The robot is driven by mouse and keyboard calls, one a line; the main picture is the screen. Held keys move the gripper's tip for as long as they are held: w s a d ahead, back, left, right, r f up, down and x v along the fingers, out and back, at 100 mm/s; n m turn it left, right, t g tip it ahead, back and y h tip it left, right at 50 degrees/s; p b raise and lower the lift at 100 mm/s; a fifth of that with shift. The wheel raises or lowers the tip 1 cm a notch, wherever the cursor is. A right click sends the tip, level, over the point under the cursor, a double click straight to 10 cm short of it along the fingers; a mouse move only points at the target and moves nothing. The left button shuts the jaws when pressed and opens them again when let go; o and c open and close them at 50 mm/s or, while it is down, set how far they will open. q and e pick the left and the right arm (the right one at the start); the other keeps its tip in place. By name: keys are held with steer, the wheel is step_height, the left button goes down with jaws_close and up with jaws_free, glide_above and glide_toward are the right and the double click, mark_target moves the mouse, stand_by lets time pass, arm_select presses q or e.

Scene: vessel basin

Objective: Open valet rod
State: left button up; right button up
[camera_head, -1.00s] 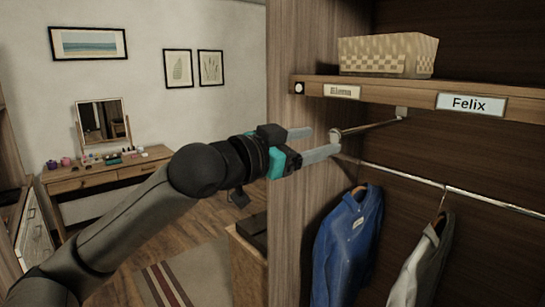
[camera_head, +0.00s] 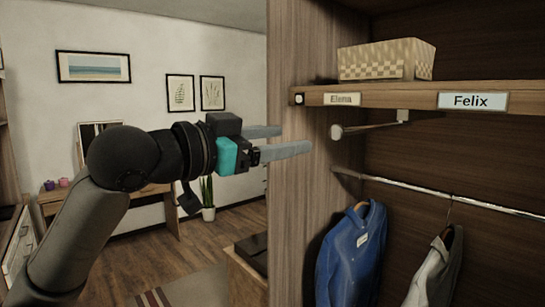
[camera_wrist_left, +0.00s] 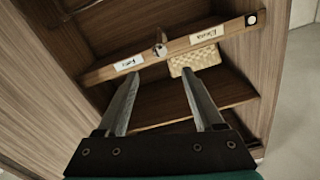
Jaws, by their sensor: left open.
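The valet rod (camera_head: 372,127) is a short pale metal rod with a round knob at its left end. It sticks out from a bracket under the wardrobe shelf (camera_head: 395,92). In the left wrist view the knob of the valet rod (camera_wrist_left: 160,48) shows end-on, beyond and between my fingers. My left gripper (camera_head: 296,139) is open and empty, left of the knob, with a gap between its fingertips and the knob. In the left wrist view my left gripper (camera_wrist_left: 160,75) has its two fingers spread apart. My right gripper is not in view.
A wicker basket (camera_head: 387,60) stands on the shelf, which has labels "Elena" and "Felix" on its front edge. Below, a blue shirt (camera_head: 350,255) and a light garment (camera_head: 432,272) hang from a clothes rail (camera_head: 455,195). A wooden side panel (camera_head: 300,225) stands beside my left gripper.

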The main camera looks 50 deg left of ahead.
arm_select(q)
steer(key=shift+s, duration=0.8)
